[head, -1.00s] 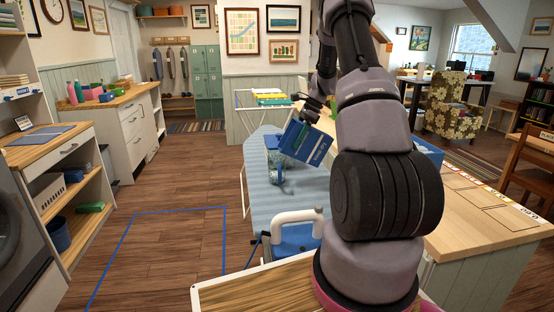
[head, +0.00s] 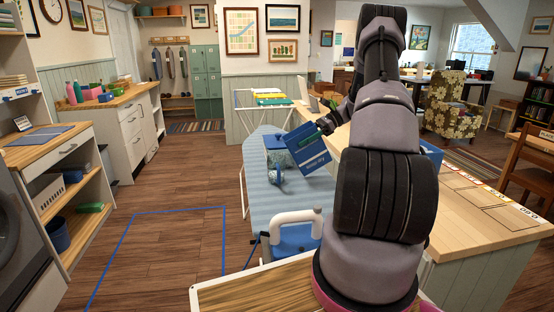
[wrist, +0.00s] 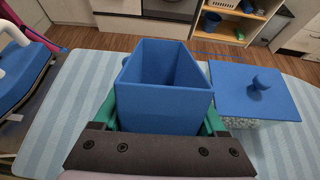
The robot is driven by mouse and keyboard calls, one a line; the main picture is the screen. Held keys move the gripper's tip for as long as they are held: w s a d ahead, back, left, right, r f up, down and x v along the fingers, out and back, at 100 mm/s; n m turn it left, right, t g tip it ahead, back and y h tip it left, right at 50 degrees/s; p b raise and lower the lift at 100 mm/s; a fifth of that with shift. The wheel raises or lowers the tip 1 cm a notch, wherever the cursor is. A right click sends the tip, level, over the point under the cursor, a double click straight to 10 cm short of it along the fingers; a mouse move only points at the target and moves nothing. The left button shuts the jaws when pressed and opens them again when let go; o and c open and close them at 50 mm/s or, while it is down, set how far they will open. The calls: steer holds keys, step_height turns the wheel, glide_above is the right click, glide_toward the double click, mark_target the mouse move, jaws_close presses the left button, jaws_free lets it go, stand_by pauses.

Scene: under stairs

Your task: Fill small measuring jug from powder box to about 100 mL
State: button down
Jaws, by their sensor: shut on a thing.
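My gripper (head: 312,139) is shut on a blue open-topped box (head: 306,158), which looks like the powder box. In the head view the box is tilted above the striped ironing board (head: 258,208). In the wrist view the box (wrist: 165,103) sits between my green fingers, its open top showing bare blue inner walls; I cannot see powder in it. A small rounded blue and pale vessel (head: 277,180), possibly the measuring jug, stands on the board just below and left of the box. Its fill level and markings are too small to read. In the wrist view the box mostly hides it.
A speckled container with a blue knobbed lid (wrist: 255,95) stands on the board beside the held box. A blue thing with a white handle (head: 296,232) is at the board's near end. A wooden counter (head: 480,212) lies to the right. The floor at left is clear.

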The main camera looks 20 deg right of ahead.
mark_target(309, 129)
steer(key=shift+a+r+y, duration=0.3)
steer(key=shift+a+y, duration=0.1)
steer(key=shift+a, duration=0.1)
steer(key=shift+s+d+r+t+y, duration=0.1)
steer(key=shift+d+r+y, duration=0.4)
steer(key=shift+y, duration=0.25)
steer(key=shift+d+r+t+y, duration=0.1)
steer(key=shift+d+r+y, duration=0.3)
steer(key=shift+d+y, duration=0.3)
steer(key=shift+s+d+r+t+y, duration=0.1)
steer(key=shift+d+r+y, duration=0.35)
steer(key=shift+y, duration=0.4)
